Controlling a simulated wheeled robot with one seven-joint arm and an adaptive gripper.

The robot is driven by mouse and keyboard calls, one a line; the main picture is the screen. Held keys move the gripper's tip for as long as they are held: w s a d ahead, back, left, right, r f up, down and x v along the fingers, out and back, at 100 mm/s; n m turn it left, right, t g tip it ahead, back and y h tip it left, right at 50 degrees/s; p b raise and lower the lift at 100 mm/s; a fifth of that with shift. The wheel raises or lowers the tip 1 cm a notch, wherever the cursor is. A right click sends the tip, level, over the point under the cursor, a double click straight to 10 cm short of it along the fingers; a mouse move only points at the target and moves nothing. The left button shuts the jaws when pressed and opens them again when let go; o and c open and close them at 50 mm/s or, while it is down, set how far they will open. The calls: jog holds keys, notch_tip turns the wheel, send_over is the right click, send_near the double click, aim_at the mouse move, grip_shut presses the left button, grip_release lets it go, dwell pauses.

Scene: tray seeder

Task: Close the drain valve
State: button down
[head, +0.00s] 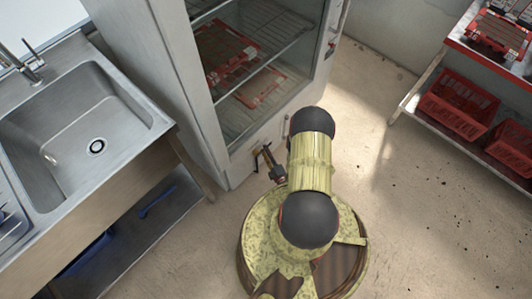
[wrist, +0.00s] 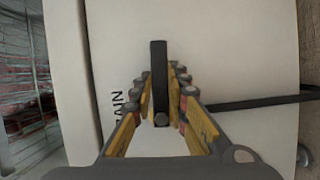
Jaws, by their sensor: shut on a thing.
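The drain valve's dark lever (wrist: 159,58) stands out from a pale panel in the middle of the wrist view, with a round end near its base. My gripper (wrist: 161,76) is shut on the lever, one yellow-padded finger on each side. In the head view my gripper (head: 268,162) is at the lower front of the glass-doored cabinet (head: 232,170). The valve is too small and covered there to make out clearly. Part of a label, "AIN", shows left of the lever in the wrist view.
A dark bar (wrist: 258,103) runs across the panel right of my gripper. A steel sink (head: 75,135) stands left of the cabinet. A rack with red trays (head: 457,103) is at the right. The floor (head: 425,225) between is open, with dark specks.

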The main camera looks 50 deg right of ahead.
jog(key=shift+a+n, duration=0.1)
jog(key=shift+n, duration=0.3)
jog(key=shift+r, duration=0.1)
jog(key=c, duration=1.7)
grip_release()
jog(key=shift+r, duration=0.15)
